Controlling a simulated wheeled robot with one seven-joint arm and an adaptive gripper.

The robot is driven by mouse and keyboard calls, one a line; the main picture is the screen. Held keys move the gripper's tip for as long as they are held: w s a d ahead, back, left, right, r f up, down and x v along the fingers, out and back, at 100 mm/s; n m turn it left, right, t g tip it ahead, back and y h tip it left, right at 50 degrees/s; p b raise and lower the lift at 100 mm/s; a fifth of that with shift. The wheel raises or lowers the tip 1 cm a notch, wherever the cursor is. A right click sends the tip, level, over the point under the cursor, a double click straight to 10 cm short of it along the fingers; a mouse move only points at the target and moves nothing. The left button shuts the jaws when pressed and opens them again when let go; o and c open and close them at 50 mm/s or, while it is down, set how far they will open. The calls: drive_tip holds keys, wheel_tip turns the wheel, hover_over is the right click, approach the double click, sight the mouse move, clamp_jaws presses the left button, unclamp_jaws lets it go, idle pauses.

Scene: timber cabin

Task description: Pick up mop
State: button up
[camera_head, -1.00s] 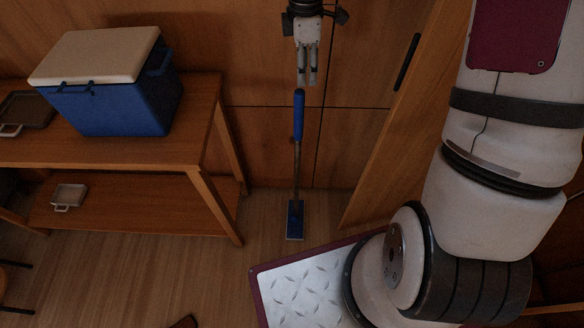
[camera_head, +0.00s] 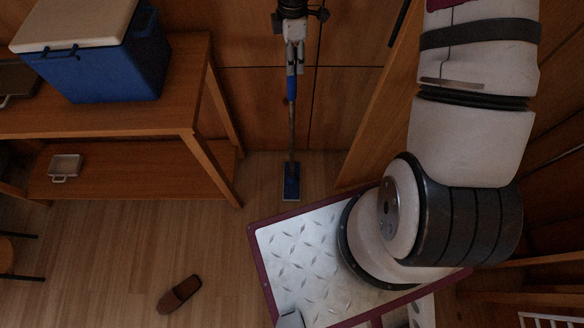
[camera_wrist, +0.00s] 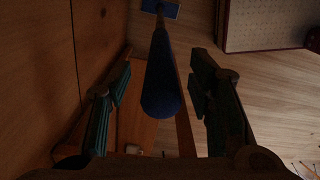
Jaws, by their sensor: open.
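The mop stands upright against the wooden wall, with a blue grip (camera_head: 291,88), a thin shaft and a flat blue head (camera_head: 291,184) on the floor. My gripper (camera_head: 293,70) is at the top of the blue grip, pointing down. In the wrist view my gripper (camera_wrist: 160,105) is open, one finger on each side of the mop's blue grip (camera_wrist: 161,85), with gaps showing on both sides. The mop's head (camera_wrist: 160,9) shows at the top of that view. The upper end of the grip is partly hidden by the gripper in the head view.
A wooden table (camera_head: 185,118) with a lower shelf stands to the left, carrying a blue cooler (camera_head: 105,62) with a white lid. A small tray (camera_head: 66,166) lies on the shelf. A brown shoe (camera_head: 180,294) lies on the open floor in front.

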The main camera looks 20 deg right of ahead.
drive_tip(key=shift+a+f, duration=0.15)
drive_tip(key=shift+f, duration=1.75)
clamp_jaws()
